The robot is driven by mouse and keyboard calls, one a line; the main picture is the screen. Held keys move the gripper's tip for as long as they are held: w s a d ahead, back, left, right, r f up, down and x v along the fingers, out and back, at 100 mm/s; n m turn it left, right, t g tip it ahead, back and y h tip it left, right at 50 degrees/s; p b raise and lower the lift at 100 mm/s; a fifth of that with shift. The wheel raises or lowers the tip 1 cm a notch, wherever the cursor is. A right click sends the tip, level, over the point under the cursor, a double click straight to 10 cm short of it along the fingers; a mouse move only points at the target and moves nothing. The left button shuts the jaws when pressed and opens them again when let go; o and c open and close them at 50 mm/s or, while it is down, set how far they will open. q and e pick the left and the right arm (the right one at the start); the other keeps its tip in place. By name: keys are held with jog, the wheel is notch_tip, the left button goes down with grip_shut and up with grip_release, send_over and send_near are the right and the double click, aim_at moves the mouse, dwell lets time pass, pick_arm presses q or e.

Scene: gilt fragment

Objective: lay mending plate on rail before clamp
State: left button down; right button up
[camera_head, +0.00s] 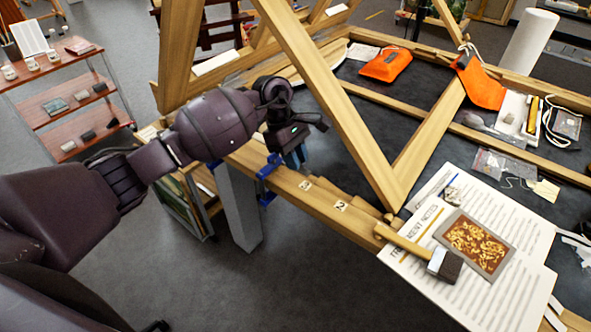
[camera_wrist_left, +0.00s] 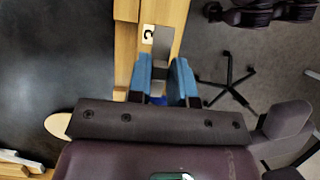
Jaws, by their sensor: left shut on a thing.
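My left gripper (camera_head: 296,162) hangs over the wooden rail (camera_head: 322,196), close to the blue clamp (camera_head: 268,168) on it. In the left wrist view its two blue fingers (camera_wrist_left: 164,84) are shut on a flat grey mending plate (camera_wrist_left: 162,47). The plate sticks out beyond the fingertips, over the rail (camera_wrist_left: 126,38) beside the tag marked 3 (camera_wrist_left: 148,33). I cannot tell whether the plate touches the rail. In the head view the plate is not clearly visible. Only small blue bits of the clamp show behind the fingers in the wrist view.
Diagonal wooden beams (camera_head: 330,95) rise close to the gripper. Orange pouches (camera_head: 386,63) lie farther back. Open floor (camera_head: 290,280) is in front of the rail.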

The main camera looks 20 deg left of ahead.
aim_at(296, 184)
pick_arm(q)
jog(key=shift+f, duration=0.45)
notch_tip(296, 184, down, 4)
jog(key=shift+r, duration=0.15)
pick_arm(e)
jog(key=shift+s+d+f, duration=0.1)
jog(key=shift+s+f, duration=0.1)
jog(key=shift+s, duration=0.3)
jog(key=shift+w, duration=0.1)
pick_arm(q)
jog(key=shift+f+b, duration=0.4)
jog(key=shift+f, duration=0.05)
pick_arm(e)
jog(key=shift+w+f, duration=0.2)
jog(key=shift+w, duration=0.15)
pick_arm(q)
jog(key=shift+f, duration=0.15)
jog(key=c, duration=1.2)
grip_release()
jog(key=shift+o, duration=0.9)
pick_arm(e)
jog(key=shift+s+f, duration=0.6)
jog(key=shift+f, duration=0.05)
